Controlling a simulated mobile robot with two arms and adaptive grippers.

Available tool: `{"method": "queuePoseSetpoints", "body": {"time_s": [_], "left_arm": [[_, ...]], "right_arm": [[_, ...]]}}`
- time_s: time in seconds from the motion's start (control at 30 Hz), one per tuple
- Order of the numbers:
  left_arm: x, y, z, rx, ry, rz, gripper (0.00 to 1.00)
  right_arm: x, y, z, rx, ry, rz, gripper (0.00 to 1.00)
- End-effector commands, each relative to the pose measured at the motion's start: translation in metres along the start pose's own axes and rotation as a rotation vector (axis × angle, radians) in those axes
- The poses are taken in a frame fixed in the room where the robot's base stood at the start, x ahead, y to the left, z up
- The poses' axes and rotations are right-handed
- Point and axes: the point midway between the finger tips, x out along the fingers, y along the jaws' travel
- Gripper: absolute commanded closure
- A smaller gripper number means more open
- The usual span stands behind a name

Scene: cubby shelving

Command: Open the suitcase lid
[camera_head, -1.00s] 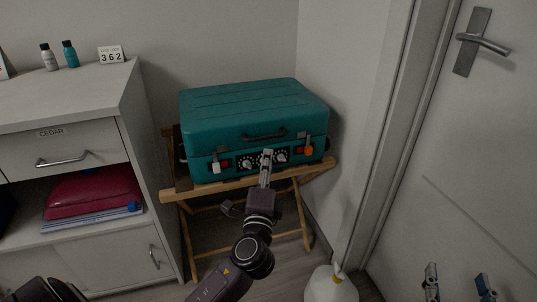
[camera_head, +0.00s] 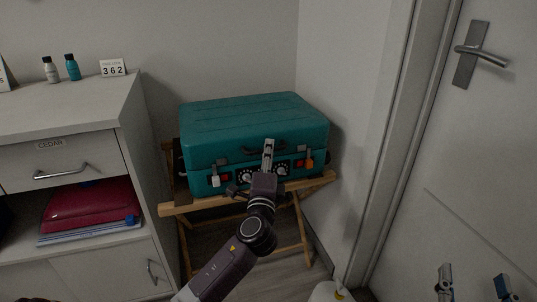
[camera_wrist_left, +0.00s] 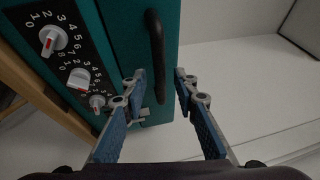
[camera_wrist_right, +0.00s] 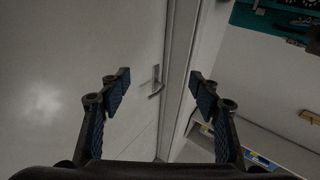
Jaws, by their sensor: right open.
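A teal suitcase (camera_head: 252,120) lies flat and closed on a wooden folding stand (camera_head: 180,208). Its front has a dark handle (camera_head: 265,149), several white dials and two latches with tags, one white (camera_head: 215,181) and one orange (camera_head: 310,163). My left gripper (camera_head: 268,146) is in front of the suitcase at the handle. In the left wrist view, its fingers (camera_wrist_left: 157,88) are apart, with the handle (camera_wrist_left: 155,45) ahead of the gap; I see nothing held between them. My right gripper (camera_head: 475,278) is at the lower right, away from the suitcase; its fingers are apart and empty in the right wrist view (camera_wrist_right: 158,85).
A cabinet (camera_head: 75,100) with a drawer, a red folder (camera_head: 90,203) and small bottles stands left of the stand. A door (camera_head: 480,140) with a metal handle is on the right. A white container (camera_head: 328,292) stands on the floor near the door.

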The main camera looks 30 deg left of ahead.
Motion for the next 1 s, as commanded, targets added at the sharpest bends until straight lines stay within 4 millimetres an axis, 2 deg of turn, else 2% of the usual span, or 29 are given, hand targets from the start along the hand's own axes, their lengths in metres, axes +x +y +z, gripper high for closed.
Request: {"method": "queuePoseSetpoints", "body": {"time_s": [0.03,0.3,0.8,0.87,1.0], "left_arm": [[0.0,0.0,0.0,0.0,0.0,0.0,0.73],[0.0,0.0,0.0,0.0,0.0,0.0,1.0],[0.0,-0.002,0.0,-0.001,0.0,0.003,1.0],[0.001,-0.003,0.001,-0.002,0.0,0.006,1.0],[0.003,-0.009,0.002,-0.005,-0.001,0.014,1.0]], "right_arm": [[0.0,0.0,0.0,0.0,0.0,0.0,0.43],[0.0,0.0,0.0,0.0,-0.001,0.0,0.43],[0.001,0.0,0.001,0.0,-0.015,0.001,0.43],[0.001,0.001,0.01,-0.001,-0.05,0.002,0.43],[-0.002,0.004,0.04,-0.004,-0.176,0.008,0.43]]}}
